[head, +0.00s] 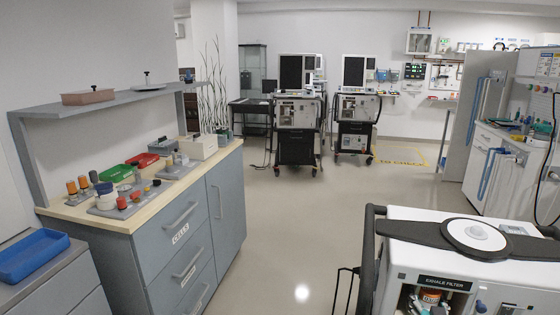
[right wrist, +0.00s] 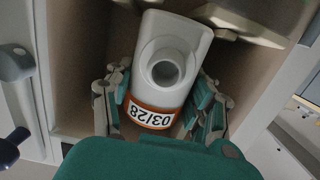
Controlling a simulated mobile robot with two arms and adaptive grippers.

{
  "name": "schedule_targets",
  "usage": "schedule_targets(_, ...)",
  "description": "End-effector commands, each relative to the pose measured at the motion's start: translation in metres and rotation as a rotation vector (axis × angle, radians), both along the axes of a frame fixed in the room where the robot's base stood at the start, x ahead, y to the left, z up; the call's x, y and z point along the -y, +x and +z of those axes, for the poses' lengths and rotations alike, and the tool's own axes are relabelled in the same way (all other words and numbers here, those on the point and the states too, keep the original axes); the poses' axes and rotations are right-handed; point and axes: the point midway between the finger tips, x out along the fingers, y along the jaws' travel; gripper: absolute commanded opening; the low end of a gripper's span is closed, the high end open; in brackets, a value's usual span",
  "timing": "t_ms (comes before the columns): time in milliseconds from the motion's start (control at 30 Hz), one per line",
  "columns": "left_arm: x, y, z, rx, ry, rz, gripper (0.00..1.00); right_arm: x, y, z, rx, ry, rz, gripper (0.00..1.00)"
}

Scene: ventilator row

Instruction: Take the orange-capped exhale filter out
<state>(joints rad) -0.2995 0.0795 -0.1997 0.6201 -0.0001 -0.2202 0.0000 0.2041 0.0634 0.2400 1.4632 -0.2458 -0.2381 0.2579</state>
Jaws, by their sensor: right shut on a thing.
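The exhale filter (right wrist: 172,55) is a white housing with a round port and an orange band marked 03/28. In the right wrist view it sits inside a beige-walled compartment (right wrist: 75,50). My right gripper (right wrist: 160,98) is shut on it, with one green-and-grey finger on each side of the orange band. In the head view the filter (head: 431,295) shows small and partly hidden in the opening under the "EXHALE FILTER" label (head: 444,282) of the near ventilator (head: 490,272). My left gripper is not in view.
A grey counter (head: 150,235) at left carries filters, trays and small parts under a shelf (head: 110,93). A blue tray (head: 30,254) lies at lower left. Two more ventilators (head: 297,115) stand at the back. The floor between is clear. A black handle (head: 368,250) borders the near ventilator.

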Motion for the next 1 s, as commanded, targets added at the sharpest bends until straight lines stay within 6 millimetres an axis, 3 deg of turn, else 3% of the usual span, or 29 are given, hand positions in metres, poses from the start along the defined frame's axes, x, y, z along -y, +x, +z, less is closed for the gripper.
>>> schedule_targets(467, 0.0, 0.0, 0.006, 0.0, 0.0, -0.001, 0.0, 0.0, 0.001, 0.012, 0.018, -0.002, 0.001, 0.23)
schedule_targets(1000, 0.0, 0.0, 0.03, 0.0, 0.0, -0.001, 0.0, -0.011, -0.033, 0.014, 0.019, -0.002, 0.001, 0.23)
